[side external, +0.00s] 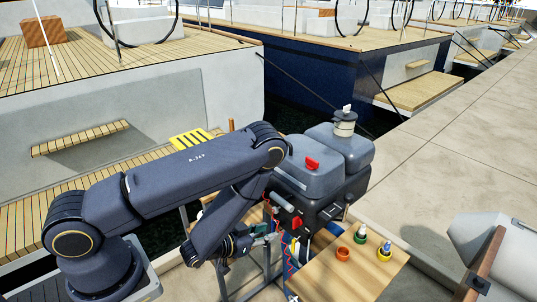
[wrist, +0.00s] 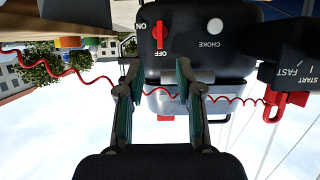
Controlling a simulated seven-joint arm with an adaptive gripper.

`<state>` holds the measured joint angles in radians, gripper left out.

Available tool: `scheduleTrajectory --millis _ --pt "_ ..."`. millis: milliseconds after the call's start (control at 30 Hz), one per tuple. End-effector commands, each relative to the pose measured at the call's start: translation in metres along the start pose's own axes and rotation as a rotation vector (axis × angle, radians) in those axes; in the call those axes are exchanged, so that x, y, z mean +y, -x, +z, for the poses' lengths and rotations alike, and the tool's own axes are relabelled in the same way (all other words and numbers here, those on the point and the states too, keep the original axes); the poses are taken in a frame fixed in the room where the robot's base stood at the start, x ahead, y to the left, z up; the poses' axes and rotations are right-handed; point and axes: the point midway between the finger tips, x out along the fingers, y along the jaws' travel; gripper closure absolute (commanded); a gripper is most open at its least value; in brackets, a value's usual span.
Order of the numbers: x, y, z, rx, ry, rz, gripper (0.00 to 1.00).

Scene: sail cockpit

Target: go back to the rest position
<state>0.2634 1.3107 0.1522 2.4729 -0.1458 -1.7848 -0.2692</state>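My gripper (side external: 268,238) is low in front of the grey outboard motor (side external: 318,172), at the end of my bent arm. In the wrist view my gripper (wrist: 159,75) has its two green-lined fingers apart, with a clear gap. A red coiled cord (wrist: 238,100) crosses the view at finger height; I cannot tell whether it touches the fingers. The cord runs to a red clip (wrist: 285,101) at the right. Beyond the fingers is the motor's black panel (wrist: 185,35) with a red ON/OFF switch (wrist: 159,33) and a white choke knob (wrist: 214,25). No rest position is marked.
A small wooden table (side external: 350,270) at the front right holds an orange pot (side external: 343,254), a green-based bottle (side external: 361,234) and a yellow-based bottle (side external: 384,250). Moored boats (side external: 330,70) stand behind. The concrete dock (side external: 450,150) at the right is mostly clear.

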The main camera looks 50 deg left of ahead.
Motion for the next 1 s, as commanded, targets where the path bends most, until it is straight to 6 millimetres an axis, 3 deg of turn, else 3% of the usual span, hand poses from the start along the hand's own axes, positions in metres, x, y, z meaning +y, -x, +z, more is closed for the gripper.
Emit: scheduleTrajectory --millis 67,167,267,333,400,533,700,800,900,1000 --pt "-0.001 -0.001 -0.001 0.002 0.002 -0.004 0.65" --pt "-0.002 -0.006 -0.022 0.050 0.018 -0.008 0.65" --pt "0.000 -0.014 -0.075 0.166 0.055 -0.010 0.65" --pt "0.001 -0.016 -0.128 0.278 0.091 -0.007 0.65" --pt "0.000 -0.014 -0.179 0.359 0.130 -0.010 0.65" --pt "-0.005 -0.003 -0.256 0.431 0.189 -0.020 0.65" --pt "-0.012 0.027 -0.334 0.437 0.236 -0.021 0.65" --pt "-0.013 0.053 -0.368 0.407 0.246 -0.017 0.65" --pt "-0.013 0.084 -0.390 0.351 0.240 -0.009 0.65" --pt "-0.011 0.119 -0.399 0.267 0.218 -0.004 0.65"
